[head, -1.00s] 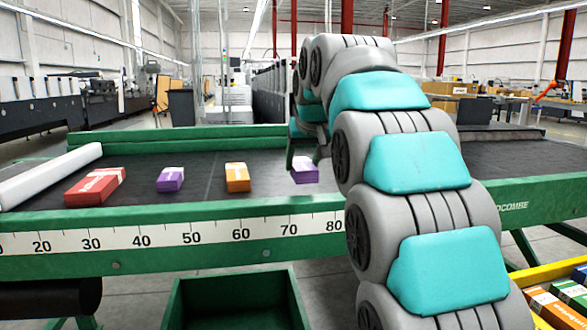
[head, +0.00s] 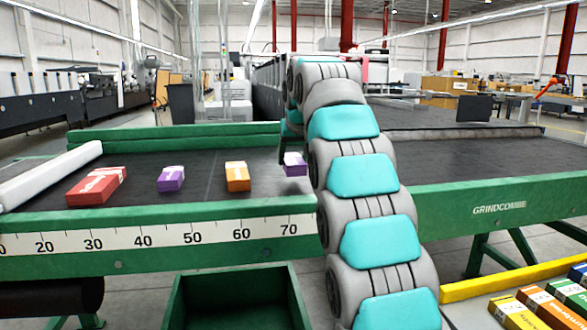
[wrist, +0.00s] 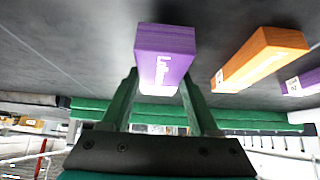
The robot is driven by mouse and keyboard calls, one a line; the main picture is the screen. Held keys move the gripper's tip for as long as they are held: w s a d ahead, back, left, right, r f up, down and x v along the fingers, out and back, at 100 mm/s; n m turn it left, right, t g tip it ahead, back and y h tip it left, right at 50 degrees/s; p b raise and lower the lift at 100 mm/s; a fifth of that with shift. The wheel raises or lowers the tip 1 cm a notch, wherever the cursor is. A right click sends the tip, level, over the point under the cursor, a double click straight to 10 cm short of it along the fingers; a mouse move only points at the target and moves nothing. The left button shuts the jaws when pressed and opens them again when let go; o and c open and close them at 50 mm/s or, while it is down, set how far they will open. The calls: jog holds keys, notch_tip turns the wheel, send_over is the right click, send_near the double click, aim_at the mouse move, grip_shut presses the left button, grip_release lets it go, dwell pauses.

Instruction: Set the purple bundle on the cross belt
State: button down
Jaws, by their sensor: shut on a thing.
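My gripper (wrist: 160,88) is shut on a purple bundle (wrist: 166,52) with a pale label, its green fingers on either side. In the head view that bundle (head: 294,163) shows just left of my arm, with a dark shadow below it on the dark belt (head: 213,192); it looks slightly above the surface. My arm hides most of the gripper in the head view. Another purple bundle (head: 171,179) lies on the belt farther left. I cannot tell for certain whether this dark belt is the cross belt.
An orange bundle (head: 237,176) and a red bundle (head: 97,186) lie on the belt. A green rail with a number scale (head: 150,238) runs along the front. A green bin (head: 238,300) stands below; a yellow-edged tray (head: 470,289) is at right.

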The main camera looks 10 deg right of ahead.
aim_at(295, 161)
jog(key=shift+f, duration=1.6)
jog(key=shift+f, duration=0.15)
jog(key=shift+c, duration=0.7)
grip_release()
jog(key=shift+r, duration=0.2)
jog(key=v, duration=1.2)
jog(key=shift+s, duration=0.1)
